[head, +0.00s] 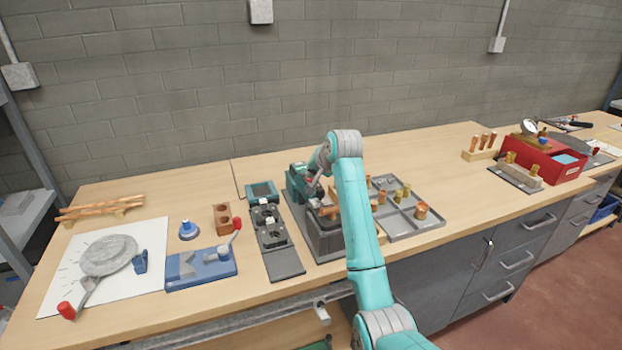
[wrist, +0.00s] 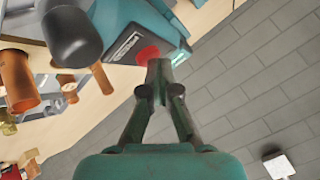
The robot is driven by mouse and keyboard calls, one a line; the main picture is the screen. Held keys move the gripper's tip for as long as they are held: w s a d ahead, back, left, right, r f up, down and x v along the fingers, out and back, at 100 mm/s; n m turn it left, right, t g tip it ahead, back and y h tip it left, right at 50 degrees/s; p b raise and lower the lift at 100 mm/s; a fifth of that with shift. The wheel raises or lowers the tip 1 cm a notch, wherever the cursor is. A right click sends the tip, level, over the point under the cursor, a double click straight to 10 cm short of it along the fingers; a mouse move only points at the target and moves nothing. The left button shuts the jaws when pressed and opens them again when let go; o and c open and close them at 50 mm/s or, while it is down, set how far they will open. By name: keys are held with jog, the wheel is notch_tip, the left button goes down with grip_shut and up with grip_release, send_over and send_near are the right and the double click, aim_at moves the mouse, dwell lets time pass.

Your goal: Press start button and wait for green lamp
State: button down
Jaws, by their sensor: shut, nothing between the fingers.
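My gripper (wrist: 158,66) is shut and empty in the wrist view. Its tips are right beside a red round part, like a button (wrist: 147,55), on a teal housing (wrist: 160,25) with a dark label panel. I cannot tell whether they touch it. In the head view, my gripper (head: 312,187) is small, over the grey and teal machine (head: 330,243) in the middle of the bench, with my arm covering part of it.
A grey divided tray (head: 408,228) with copper and brass fittings lies right of the machine. A dark fixture plate (head: 287,267) and blue clamp (head: 203,270) with a red knob are left. A dark rounded part (wrist: 72,35) is close by in the wrist view. A block wall stands behind.

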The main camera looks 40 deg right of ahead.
jog(key=shift+r, duration=0.8)
jog(key=shift+r, duration=2.5)
